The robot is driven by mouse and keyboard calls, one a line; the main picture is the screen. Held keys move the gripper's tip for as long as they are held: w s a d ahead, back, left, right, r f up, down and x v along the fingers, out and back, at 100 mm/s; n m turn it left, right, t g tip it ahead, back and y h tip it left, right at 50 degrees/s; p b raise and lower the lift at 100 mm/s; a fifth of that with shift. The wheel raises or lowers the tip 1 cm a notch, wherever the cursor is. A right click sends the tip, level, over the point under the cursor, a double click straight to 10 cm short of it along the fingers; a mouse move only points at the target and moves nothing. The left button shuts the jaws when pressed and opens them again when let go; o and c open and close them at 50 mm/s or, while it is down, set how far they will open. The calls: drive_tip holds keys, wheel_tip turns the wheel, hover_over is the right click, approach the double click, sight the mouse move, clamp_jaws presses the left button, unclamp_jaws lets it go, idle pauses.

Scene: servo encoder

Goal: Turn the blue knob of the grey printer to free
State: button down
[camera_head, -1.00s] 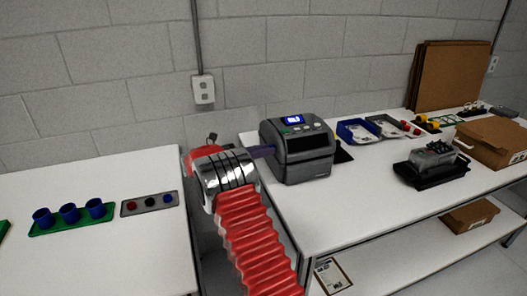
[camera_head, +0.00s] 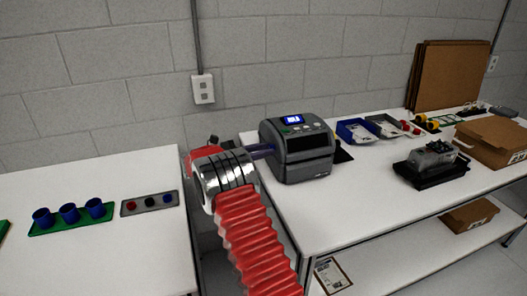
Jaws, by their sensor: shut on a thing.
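The grey printer (camera_head: 306,158) stands on the left end of the right-hand table, with a lit blue display on its top. My gripper (camera_head: 266,151) reaches its left side from the left, with the fingers shut at that side. The blue knob does not show clearly; the fingers and the printer's side hide it. I cannot read the knob's angle or any marking for free.
A blue bin (camera_head: 356,132) and a grey bin (camera_head: 384,126) stand right of the printer. A black tray with a grey device (camera_head: 433,158) and a cardboard box (camera_head: 492,140) are farther right. The left table holds a green tray (camera_head: 72,219) with blue cups.

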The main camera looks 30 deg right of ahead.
drive_tip(key=m, duration=1)
drive_tip(key=shift+w+f+m+g, duration=0.1)
drive_tip(key=shift+m+g, duration=0.2)
drive_tip(key=shift+m, duration=0.1)
drive_tip(key=c, duration=1.6)
unclamp_jaws()
drive_tip(key=shift+o, duration=0.2)
drive_tip(key=shift+a, duration=0.1)
drive_tip(key=v, duration=1.3)
drive_tip(key=shift+a, duration=0.35)
drive_tip(key=shift+f, duration=0.15)
